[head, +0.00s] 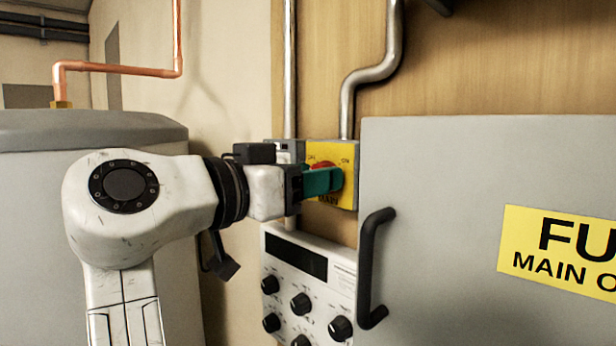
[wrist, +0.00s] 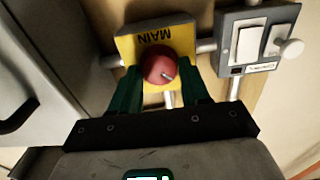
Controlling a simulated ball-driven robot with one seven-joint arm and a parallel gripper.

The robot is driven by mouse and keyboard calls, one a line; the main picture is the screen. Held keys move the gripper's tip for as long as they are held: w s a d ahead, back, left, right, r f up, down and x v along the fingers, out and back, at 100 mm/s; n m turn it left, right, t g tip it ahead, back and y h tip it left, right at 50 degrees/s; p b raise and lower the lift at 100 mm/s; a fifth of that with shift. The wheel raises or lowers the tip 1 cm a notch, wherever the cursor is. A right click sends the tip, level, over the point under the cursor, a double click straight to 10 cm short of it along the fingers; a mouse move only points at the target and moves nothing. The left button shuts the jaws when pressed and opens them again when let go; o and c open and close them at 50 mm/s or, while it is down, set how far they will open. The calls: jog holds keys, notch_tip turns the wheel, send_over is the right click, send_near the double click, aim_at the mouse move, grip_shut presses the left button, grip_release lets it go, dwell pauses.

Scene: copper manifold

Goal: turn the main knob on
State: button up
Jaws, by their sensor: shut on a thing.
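The main knob (wrist: 159,67) is a round red knob on a yellow box (wrist: 128,45) marked MAIN. In the head view the yellow box (head: 350,178) is on the wooden wall, with OFF and ON lettering at its top, and a red part of the knob (head: 323,165) shows above my gripper. My gripper (head: 322,180) has green fingers that reach the box from the left. In the wrist view my gripper (wrist: 160,85) has one finger on each side of the knob, shut on it. The fingers hide part of the knob, and I cannot tell its exact angle.
A grey cabinet door (head: 450,200) with a black handle (head: 372,268) stands close on the right. A white control panel (head: 310,285) with several black knobs is below. A grey switch box (wrist: 256,42) with white switches is beside the yellow box.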

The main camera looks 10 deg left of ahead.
jog(key=c, duration=0.4)
jog(key=shift+f+m+b, duration=0.1)
jog(key=shift+m+b, duration=0.3)
jog(key=shift+b, duration=0.15)
jog(key=m+b, duration=0.4)
jog(key=m, duration=0.4)
jog(key=m+b, duration=0.5)
jog(key=m, duration=0.4)
jog(key=shift+s+d+f+b, duration=0.15)
jog(key=shift+d+b, duration=0.05)
jog(key=shift+b, duration=0.1)
jog(key=o, duration=1)
